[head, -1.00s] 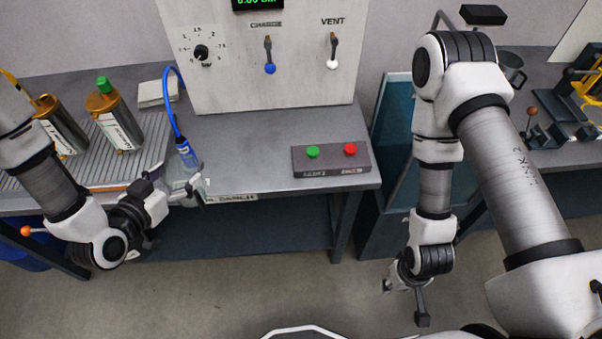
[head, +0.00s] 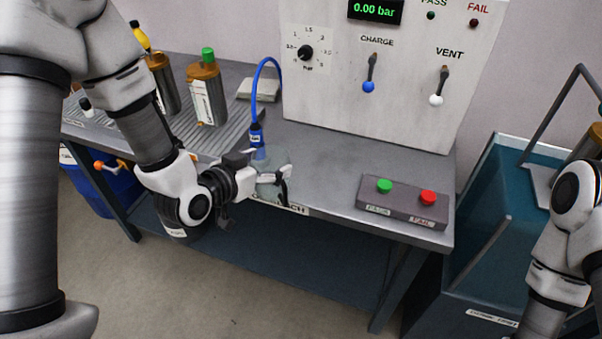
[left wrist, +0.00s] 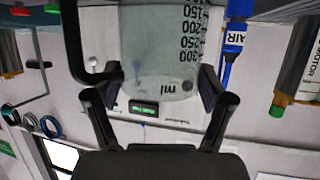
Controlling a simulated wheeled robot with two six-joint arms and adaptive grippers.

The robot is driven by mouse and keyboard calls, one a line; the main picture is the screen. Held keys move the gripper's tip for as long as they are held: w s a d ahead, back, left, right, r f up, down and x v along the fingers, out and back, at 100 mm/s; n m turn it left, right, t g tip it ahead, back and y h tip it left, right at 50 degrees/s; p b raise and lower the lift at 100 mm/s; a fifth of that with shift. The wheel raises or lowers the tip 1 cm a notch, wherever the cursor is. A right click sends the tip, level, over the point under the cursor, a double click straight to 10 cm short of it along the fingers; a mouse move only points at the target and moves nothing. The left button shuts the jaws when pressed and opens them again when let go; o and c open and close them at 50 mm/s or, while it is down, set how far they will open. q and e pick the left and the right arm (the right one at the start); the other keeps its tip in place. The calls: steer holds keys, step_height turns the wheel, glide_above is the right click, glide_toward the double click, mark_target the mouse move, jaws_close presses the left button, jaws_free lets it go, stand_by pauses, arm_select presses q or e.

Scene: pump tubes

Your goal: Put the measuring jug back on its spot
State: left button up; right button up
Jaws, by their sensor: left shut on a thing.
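The measuring jug (head: 272,172) is clear, with black ml marks that show in the left wrist view (left wrist: 165,45). My left gripper (head: 268,178) is shut on the jug at the bench's front edge, just in front of the blue hose's end fitting (head: 256,136). In the left wrist view its fingers stand on both sides of the jug, and a dark handle (left wrist: 73,50) shows at the left. I cannot tell whether the jug's base touches the bench. No marked spot for it is clear. My right arm shows at the right edge, its gripper outside the picture.
The grey bench (head: 325,165) is clear between the jug and the box with green and red buttons (head: 405,200). Metal canisters (head: 206,98) stand on the ribbed mat at left. The panel (head: 385,75) with charge and vent levers stands behind. A teal bin (head: 480,230) is at right.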

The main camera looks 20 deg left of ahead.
arm_select(q)
steer(key=shift+w+d+p, duration=0.25)
steer(key=shift+w+p, duration=0.05)
steer(key=shift+w, duration=0.3)
steer(key=shift+w+d+p, duration=0.2)
steer(key=shift+w+p, duration=0.05)
steer(key=shift+w, duration=0.35)
steer(key=shift+s+d+f+p+x, duration=0.1)
steer(key=shift+f+p+x, duration=0.1)
steer(key=shift+x, duration=1.35)
steer(key=shift+s+d+f+p+x, duration=0.1)
steer(key=shift+f+x, duration=0.05)
steer(key=shift+x, duration=1.4)
steer(key=shift+s+d+f+p+x, duration=0.1)
steer(key=shift+f+p+x, duration=0.1)
steer(key=shift+x, duration=1.35)
steer(key=shift+s+f, duration=0.1)
steer(key=shift+s, duration=0.1)
steer(key=o, duration=1)
steer(key=shift+w, duration=0.1)
steer(key=shift+o, duration=0.2)
